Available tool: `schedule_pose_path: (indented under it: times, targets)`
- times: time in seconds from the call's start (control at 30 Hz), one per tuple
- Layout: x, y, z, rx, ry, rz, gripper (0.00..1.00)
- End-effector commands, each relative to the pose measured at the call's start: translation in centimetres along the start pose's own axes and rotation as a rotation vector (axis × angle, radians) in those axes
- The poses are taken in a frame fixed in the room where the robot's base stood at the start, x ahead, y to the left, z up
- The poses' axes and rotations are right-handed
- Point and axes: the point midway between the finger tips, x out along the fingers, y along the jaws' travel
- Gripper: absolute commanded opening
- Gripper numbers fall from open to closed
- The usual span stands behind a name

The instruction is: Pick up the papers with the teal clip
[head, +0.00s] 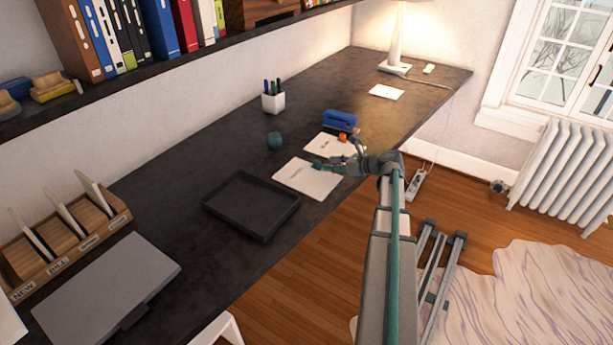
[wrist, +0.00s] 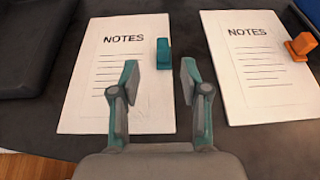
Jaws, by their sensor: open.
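The papers with the teal clip (wrist: 92,105) lie flat on the dark desk, headed "NOTES". Their teal clip (wrist: 163,54) sits on the right edge of the sheets. In the head view these papers (head: 297,181) lie just right of the black tray. My gripper (wrist: 159,72) is open and empty, above the right part of these papers. Its left finger overlaps the sheets in the wrist view and its right finger is over the gap beside them. Another set of papers (wrist: 265,90) with an orange clip (wrist: 301,45) lies to the right.
A black tray (head: 223,208) lies left of the papers. A blue stapler (head: 340,120), teal round object (head: 274,140) and white pen cup (head: 273,102) stand behind. A closed grey laptop (head: 105,290) and wooden sorter (head: 60,262) are at the near left.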

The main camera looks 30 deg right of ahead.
Motion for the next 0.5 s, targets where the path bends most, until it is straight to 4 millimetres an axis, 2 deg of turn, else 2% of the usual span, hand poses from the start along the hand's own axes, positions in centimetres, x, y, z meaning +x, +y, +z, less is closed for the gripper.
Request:
schedule_pose_path:
  times: [0.1,0.37,0.5]
  targets:
    - [1.4,-0.1,0.0,0.0,0.001,0.001,0.46]
    - [3.2,-0.2,0.4,-0.001,0.001,0.001,0.46]
    - [5.1,-0.5,0.7,-0.001,0.001,0.002,0.46]
